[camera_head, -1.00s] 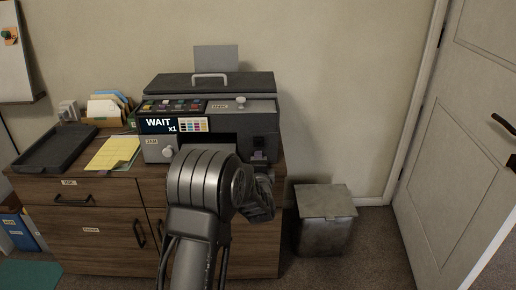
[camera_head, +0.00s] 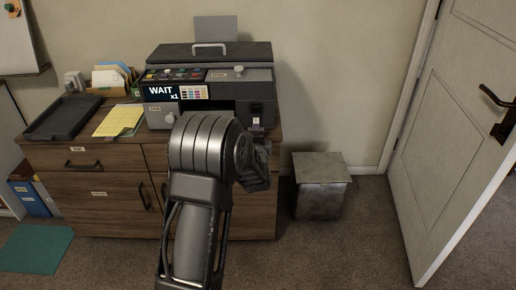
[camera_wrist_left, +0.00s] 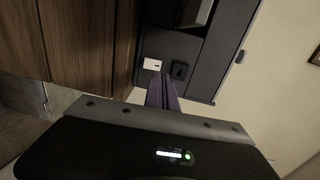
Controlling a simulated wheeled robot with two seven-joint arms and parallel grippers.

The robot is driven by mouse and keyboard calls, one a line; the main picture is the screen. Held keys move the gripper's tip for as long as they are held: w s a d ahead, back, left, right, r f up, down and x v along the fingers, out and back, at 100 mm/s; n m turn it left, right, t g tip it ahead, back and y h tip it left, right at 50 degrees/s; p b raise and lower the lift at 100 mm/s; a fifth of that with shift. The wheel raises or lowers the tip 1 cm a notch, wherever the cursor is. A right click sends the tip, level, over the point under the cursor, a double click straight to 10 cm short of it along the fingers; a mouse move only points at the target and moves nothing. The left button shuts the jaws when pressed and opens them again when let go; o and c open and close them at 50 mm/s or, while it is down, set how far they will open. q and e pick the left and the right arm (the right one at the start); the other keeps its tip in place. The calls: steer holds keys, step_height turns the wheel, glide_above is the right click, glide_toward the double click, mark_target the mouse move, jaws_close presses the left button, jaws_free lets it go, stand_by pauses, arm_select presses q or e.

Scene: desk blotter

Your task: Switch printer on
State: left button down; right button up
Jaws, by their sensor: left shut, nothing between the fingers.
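The printer (camera_head: 258,90) is a dark grey machine on a wooden cabinet, with a small screen (camera_head: 176,93) reading "WAIT x1". At the right of its front is a small black switch (camera_head: 257,109). In the left wrist view the switch (camera_wrist_left: 180,70) sits beside a white label (camera_wrist_left: 152,64). My left gripper (camera_wrist_left: 161,80) is shut and empty, its purplish fingertips just below the label and switch. Whether they touch the printer cannot be told. In the head view my left arm's wrist largely hides the gripper. My right gripper is not in view.
The wooden cabinet (camera_head: 92,200) carries a black tray (camera_head: 63,118), a yellow pad (camera_head: 118,119) and a paper holder left of the printer. A grey metal box (camera_head: 320,187) stands on the floor at right, near a white door (camera_head: 455,130). Wall space right of the printer is clear.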

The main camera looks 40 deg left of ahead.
arm_select(q)
steer(key=p+v, duration=0.1)
steer(key=v, duration=0.7)
steer(key=shift+s, duration=0.15)
steer(key=shift+f, duration=0.1)
